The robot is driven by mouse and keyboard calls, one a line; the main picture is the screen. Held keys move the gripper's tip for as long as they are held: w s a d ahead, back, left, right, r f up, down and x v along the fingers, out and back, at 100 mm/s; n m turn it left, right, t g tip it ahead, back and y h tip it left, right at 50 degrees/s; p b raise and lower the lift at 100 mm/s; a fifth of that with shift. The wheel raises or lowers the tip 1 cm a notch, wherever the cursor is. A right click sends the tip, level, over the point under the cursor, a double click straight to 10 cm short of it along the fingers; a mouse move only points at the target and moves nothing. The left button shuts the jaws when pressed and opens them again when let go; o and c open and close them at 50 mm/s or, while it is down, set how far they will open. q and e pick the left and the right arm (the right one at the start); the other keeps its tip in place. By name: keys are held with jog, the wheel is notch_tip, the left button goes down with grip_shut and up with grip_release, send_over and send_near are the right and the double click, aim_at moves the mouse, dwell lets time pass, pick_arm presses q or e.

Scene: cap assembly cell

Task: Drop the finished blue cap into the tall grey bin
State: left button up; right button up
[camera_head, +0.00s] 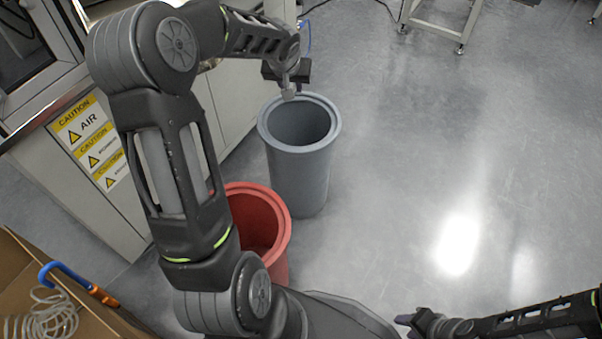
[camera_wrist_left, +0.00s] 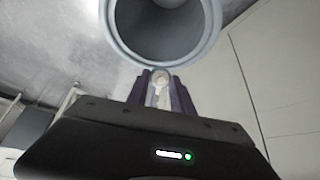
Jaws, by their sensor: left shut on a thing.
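The tall grey bin (camera_head: 299,177) stands on the floor near the cabinet, its round mouth open upward. Its rim (camera_wrist_left: 213,45) also fills the top of the left wrist view. My left gripper (camera_head: 289,94) is over the far edge of the bin's mouth in the head view. In the left wrist view its fingers (camera_wrist_left: 161,88) are shut on a small pale part (camera_wrist_left: 160,92), mostly hidden between them. It sits where the cap would be held, but no blue shows. My right gripper (camera_head: 404,324) is low at the bottom; its jaw opening is unclear.
A red bin (camera_head: 277,214) stands just in front of the grey bin, partly behind my left arm. A cabinet with caution labels (camera_head: 85,137) is at left. A cardboard box (camera_head: 22,270) holds a coiled hose (camera_head: 45,315).

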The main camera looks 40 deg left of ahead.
pick_arm(q)
notch_tip(320, 180, down, 6)
jog(key=b, duration=0.4)
jog(key=o, duration=0.9)
jog(key=shift+r, duration=0.1)
jog(key=p+v, duration=0.2)
jog(key=v, duration=0.5)
jog(key=shift+s+d+r, duration=0.1)
jog(key=shift+s+r, duration=0.1)
jog(key=shift+r, duration=0.05)
